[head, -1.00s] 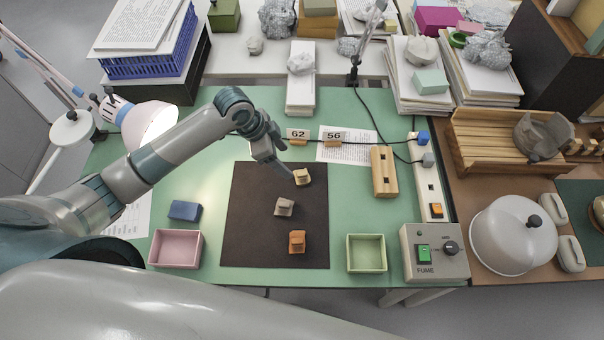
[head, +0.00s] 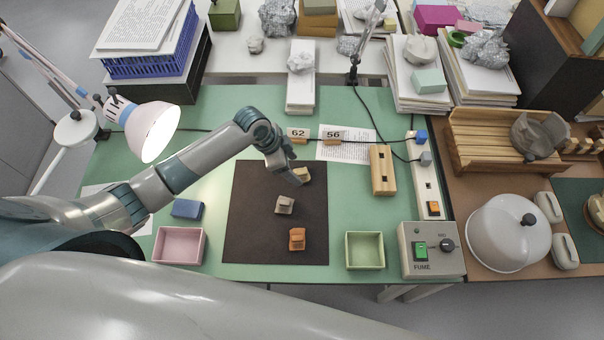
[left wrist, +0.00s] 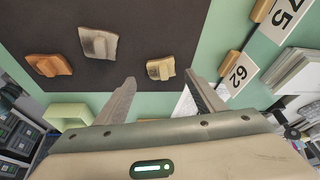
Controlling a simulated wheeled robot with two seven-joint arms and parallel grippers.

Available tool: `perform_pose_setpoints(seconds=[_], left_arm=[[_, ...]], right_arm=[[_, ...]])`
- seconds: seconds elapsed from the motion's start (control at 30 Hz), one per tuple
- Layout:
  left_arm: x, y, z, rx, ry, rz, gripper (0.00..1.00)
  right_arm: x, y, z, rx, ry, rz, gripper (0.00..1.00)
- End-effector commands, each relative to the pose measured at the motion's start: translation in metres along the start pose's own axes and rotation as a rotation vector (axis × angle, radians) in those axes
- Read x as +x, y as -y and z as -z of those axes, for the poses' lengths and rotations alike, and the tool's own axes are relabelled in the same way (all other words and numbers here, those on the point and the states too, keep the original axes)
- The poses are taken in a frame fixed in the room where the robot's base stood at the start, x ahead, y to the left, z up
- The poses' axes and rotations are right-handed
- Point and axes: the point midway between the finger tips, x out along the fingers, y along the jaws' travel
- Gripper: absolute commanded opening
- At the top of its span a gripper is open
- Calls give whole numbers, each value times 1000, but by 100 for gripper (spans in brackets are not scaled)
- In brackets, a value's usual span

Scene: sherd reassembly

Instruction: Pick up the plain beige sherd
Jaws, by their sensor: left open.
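The beige sherd (head: 305,174) lies near the far right corner of the dark mat (head: 255,235). It also shows in the left wrist view (left wrist: 160,68), ahead of and between the fingertips. My left gripper (head: 295,178) is open and empty, beside and partly in front of this sherd in the head view. I cannot tell how high it is above the mat. A greyish-beige sherd (head: 284,205) with a pale patch in the left wrist view (left wrist: 98,42) lies mid-mat. An orange sherd (head: 297,239) lies nearer the front. My right gripper is out of view.
A pink tray (head: 179,258) and a blue block (head: 187,209) are left of the mat; a green tray (head: 349,265) is at its front right. A slotted wooden block (head: 383,170) stands to the right.

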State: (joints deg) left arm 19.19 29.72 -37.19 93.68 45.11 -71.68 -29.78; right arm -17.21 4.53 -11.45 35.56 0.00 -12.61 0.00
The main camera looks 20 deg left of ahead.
Motion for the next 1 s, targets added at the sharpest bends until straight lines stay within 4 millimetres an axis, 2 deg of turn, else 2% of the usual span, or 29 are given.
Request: perform_pose_setpoints(seconds=[0.27,0.5,1.0], left_arm=[[22,2,4,-2,1,-2,63],[44,2,3,-1,1,-2,63],[46,2,2,1,0,-1,63]], right_arm=[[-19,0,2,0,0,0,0],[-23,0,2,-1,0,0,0],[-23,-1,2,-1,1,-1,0]])
